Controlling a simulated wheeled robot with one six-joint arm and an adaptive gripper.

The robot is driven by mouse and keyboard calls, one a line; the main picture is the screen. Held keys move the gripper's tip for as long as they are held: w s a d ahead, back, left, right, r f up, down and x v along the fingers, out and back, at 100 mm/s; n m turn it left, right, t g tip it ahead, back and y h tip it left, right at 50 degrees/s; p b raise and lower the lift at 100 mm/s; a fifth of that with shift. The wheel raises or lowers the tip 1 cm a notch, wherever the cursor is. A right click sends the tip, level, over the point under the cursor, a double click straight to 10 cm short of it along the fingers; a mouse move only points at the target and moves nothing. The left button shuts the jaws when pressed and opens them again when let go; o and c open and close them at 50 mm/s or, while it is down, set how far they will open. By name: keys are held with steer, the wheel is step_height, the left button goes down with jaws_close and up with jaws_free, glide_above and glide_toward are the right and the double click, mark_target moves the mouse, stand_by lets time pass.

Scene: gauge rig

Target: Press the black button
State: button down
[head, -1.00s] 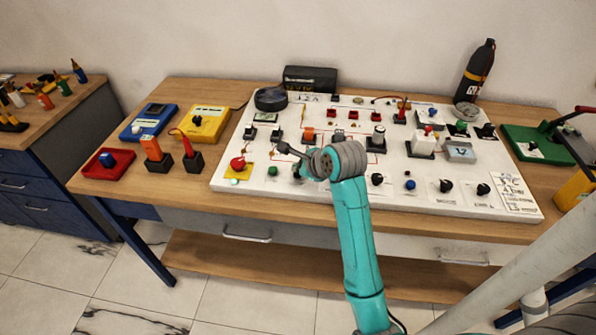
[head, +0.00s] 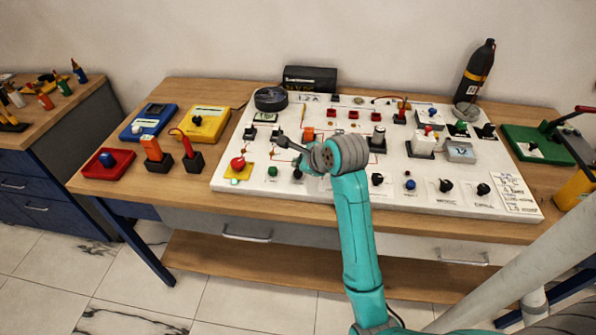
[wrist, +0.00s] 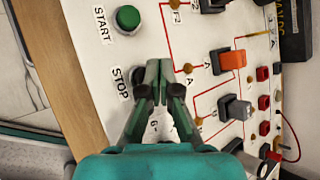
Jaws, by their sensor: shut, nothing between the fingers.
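The black button (wrist: 139,82) is beside the STOP label on the white board, and in the wrist view my gripper partly covers it. In the head view the black button (head: 297,174) shows just below my gripper. My gripper (wrist: 159,66) is shut and empty, its fingertips over the board just right of the button in the wrist view. In the head view my gripper (head: 303,166) is mostly hidden behind my wrist. I cannot tell the gap between fingertips and board.
A green button (wrist: 127,18) marked START sits beside the black one. An orange rocker switch (wrist: 232,60) and a grey one (wrist: 238,109) stand nearby. A red mushroom button (head: 238,163) on a yellow plate is to the left in the head view. Several dark knobs line the front right.

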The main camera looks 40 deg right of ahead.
mark_target(299, 174)
steer(key=shift+r, duration=2.5)
steer(key=shift+s, duration=0.1)
